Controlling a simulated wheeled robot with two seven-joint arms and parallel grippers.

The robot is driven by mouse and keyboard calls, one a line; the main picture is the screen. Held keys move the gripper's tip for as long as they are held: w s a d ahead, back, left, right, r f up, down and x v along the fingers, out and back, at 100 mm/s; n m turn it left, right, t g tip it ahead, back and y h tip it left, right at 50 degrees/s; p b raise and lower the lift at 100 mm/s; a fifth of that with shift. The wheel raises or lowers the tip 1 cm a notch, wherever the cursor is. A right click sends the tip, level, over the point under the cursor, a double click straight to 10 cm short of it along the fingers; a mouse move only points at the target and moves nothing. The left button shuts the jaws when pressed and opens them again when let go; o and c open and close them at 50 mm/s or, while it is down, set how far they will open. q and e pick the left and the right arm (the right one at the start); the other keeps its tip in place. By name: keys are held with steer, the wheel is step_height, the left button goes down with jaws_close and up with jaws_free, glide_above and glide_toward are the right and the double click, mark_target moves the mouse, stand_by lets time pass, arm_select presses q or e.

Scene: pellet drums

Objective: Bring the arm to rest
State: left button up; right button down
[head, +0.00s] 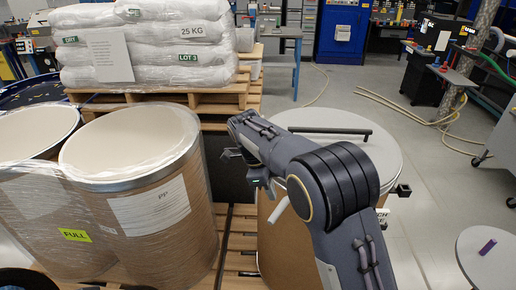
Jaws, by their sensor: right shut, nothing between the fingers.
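My right arm rises from the bottom edge and bends left over the drum with the grey lid. My right gripper (231,153) is at the end of that arm, between this drum and the wrapped drum on the left. It is shut and holds nothing. It is small in view and partly hidden by my wrist. My left gripper is not in view.
A lidded drum (382,152) stands behind and under my right arm. Wrapped drums (187,215) stand left on a pallet (240,248); one has a yellow FULL label. White sacks (150,47) lie on a pallet behind. A round table (490,262) is lower right.

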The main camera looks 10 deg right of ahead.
steer(key=s+d+r+n+t+y+b, duration=0.1)
steer(key=s+d+r+n+y, duration=0.1)
steer(key=s+d+n+y, duration=0.3)
steer(key=s+d+r+n+t+y+b, duration=0.1)
steer(key=s+d+r+n, duration=0.25)
steer(key=s+d, duration=0.35)
steer(key=s+f+n+t, duration=0.2)
steer(key=s+n, duration=0.4)
steer(key=s, duration=0.3)
steer(key=s+f+n+t+y, duration=0.1)
steer(key=s+f+n+t, duration=0.1)
steer(key=s+n, duration=0.3)
steer(key=s+t, duration=0.1)
steer(key=s, duration=0.2)
steer(key=shift+s+a+f+n+b, duration=0.2)
steer(key=shift+s+a+n+b, duration=0.15)
steer(key=shift+s+b, duration=0.05)
